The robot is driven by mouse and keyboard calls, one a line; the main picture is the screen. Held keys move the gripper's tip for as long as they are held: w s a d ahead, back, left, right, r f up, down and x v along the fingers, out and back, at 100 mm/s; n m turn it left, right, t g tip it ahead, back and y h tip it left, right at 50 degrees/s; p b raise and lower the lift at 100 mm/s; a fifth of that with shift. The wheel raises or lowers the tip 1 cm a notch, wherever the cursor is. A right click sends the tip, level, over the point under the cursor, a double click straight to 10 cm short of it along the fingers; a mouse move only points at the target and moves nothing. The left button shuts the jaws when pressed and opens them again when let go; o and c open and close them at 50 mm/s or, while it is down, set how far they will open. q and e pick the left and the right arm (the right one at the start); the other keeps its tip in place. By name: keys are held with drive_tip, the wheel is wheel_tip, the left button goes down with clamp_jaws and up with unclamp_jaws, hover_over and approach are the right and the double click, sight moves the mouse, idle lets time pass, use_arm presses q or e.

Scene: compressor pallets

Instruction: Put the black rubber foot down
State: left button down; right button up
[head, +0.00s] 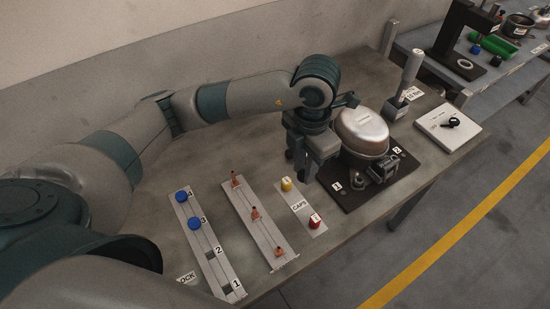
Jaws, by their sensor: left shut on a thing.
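My left gripper (308,168) reaches in from the left and points down beside the compressor, over the bench between the caps card and the black plate. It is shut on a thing. The held thing is hidden or too small to make out, so I cannot confirm that it is the black rubber foot. The silver domed compressor (362,132) sits on the black plate (360,200), which has labels 1 and 2. My right gripper is not in view.
A strip (207,255) numbered 1 to 4 has blue discs at 3 and 4. Beside it are a strip with copper-coloured parts (255,214) and a caps card with a yellow cap (286,184) and a red cap (315,221). A lever tool (408,80) and white box (447,126) stand at right.

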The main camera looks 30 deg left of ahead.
use_arm(q)
drive_tip(key=w+a+f+p, duration=0.1)
drive_tip(key=a+f, duration=0.1)
drive_tip(key=a, duration=0.1)
drive_tip(key=w+a+f+p, duration=0.1)
drive_tip(key=a+f, duration=0.1)
drive_tip(key=a, duration=0.2)
drive_tip(key=w+a+f+p, duration=0.1)
drive_tip(key=a+f, duration=0.1)
drive_tip(key=a, duration=0.2)
drive_tip(key=shift+w+f, duration=0.1)
drive_tip(key=shift+f, duration=0.3)
drive_tip(key=shift+f, duration=0.1)
wheel_tip(320, 180, down, 2)
drive_tip(key=shift+f+p, duration=0.25)
drive_tip(key=shift+p, duration=0.6)
drive_tip(key=shift+f, duration=0.6)
drive_tip(key=shift+f, duration=0.1)
